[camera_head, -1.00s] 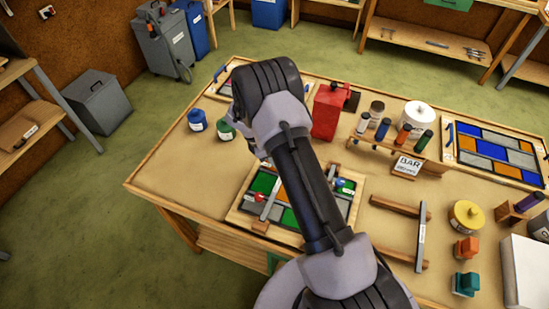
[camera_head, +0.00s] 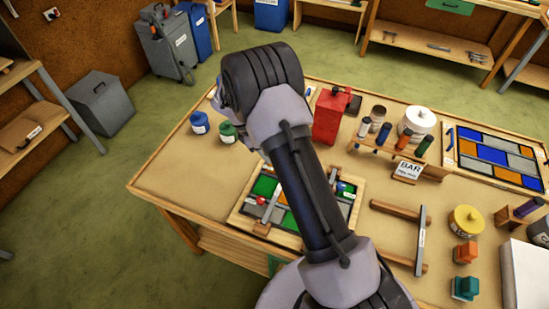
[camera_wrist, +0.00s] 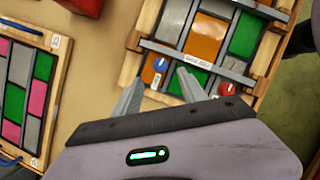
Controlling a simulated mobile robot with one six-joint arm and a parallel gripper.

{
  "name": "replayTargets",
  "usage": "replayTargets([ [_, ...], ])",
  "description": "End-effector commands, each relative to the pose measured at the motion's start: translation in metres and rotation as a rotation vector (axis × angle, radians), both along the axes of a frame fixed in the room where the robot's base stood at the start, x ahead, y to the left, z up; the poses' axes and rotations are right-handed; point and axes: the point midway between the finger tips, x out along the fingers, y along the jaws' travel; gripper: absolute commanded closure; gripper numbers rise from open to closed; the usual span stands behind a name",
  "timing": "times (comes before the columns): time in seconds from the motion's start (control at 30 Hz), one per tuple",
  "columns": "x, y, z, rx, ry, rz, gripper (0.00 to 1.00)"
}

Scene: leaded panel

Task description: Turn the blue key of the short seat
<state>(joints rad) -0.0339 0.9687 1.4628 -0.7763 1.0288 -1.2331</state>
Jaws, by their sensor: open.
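The leaded panel (camera_head: 240,216) in its wooden frame lies on the table, with green, orange and grey panes. The blue key (camera_head: 341,186) is a round knob at its right side, and the red key (camera_head: 261,200) is at its left. In the wrist view, my gripper (camera_wrist: 160,75) is open and empty. The blue key (camera_wrist: 160,65) shows between and just beyond its fingertips, apart from them as far as I can tell. The red key (camera_wrist: 228,88) is right of the right finger. A grey bar (camera_wrist: 205,61) crosses the panel. My arm hides the gripper in the head view.
A red can (camera_head: 330,113) and a rack (camera_head: 400,153) of coloured tubes stand behind the panel. A wooden stand with a bar (camera_head: 420,240) is at its right. Blue (camera_head: 199,122) and green (camera_head: 227,132) jars stand behind left. Another panel (camera_wrist: 25,95) lies left in the wrist view.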

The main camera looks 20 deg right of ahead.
Motion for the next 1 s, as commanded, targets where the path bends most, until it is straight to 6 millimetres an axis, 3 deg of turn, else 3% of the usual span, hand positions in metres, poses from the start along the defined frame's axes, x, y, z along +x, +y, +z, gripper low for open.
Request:
replayTargets([
  [0.1, 0.004, 0.015, 0.039, 0.001, -0.004, 0.002, 0.51],
  [0.3, 0.007, 0.031, 0.076, 0.001, -0.001, 0.000, 0.51],
  [0.43, 0.008, 0.034, 0.084, 0.001, 0.000, 0.000, 0.51],
  [0.87, 0.007, 0.034, 0.085, 0.002, -0.002, -0.004, 0.51],
  [1.0, -0.007, 0.040, 0.109, 0.048, -0.099, -0.143, 0.51],
])
